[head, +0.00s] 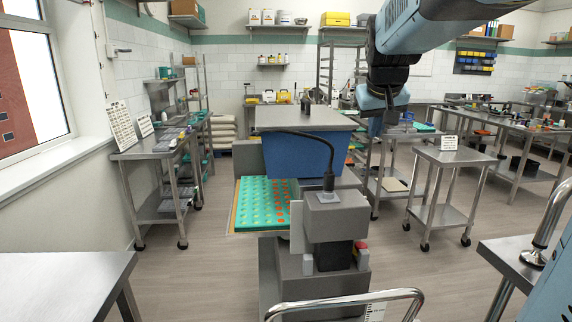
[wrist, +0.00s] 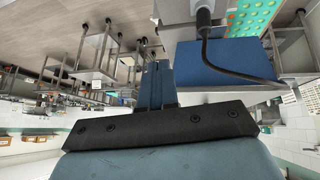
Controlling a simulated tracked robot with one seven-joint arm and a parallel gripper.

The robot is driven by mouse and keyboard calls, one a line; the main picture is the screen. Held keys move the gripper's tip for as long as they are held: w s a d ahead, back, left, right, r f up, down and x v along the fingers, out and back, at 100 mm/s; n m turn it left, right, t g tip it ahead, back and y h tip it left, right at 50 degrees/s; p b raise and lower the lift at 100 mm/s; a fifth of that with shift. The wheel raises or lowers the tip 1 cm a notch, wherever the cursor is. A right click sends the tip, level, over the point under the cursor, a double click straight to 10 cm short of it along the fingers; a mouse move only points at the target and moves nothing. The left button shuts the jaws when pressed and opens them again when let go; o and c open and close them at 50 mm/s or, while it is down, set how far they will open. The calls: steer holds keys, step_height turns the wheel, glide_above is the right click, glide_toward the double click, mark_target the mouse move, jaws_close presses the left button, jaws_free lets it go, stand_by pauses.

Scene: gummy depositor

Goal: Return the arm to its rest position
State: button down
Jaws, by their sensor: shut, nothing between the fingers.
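My arm reaches in from the upper right of the head view. My gripper (head: 376,126) hangs from its black wrist, to the right of the depositor's blue hopper (head: 303,155) and apart from it. In the wrist view my gripper (wrist: 154,64) has its blue fingers together with nothing between them. The hopper shows there upside down as a blue block (wrist: 215,65) to the right of the fingers.
A black cable runs over the hopper to the grey control box (head: 337,215), which has a red button (head: 361,245). A small steel table (head: 455,157) stands to the right. Steel tables also stand at the near left (head: 66,280) and near right.

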steer(key=s+d+f, duration=0.1)
steer(key=s+f, duration=0.3)
steer(key=s, duration=0.3)
steer(key=s+d+f+g+y, duration=0.1)
steer(key=s+f, duration=0.2)
steer(key=s, duration=0.4)
steer(key=s+d+f, duration=0.1)
steer(key=s+f, duration=0.3)
steer(key=s, duration=0.2)
steer(key=shift+s+f+y, duration=0.3)
steer(key=shift+s, duration=0.1)
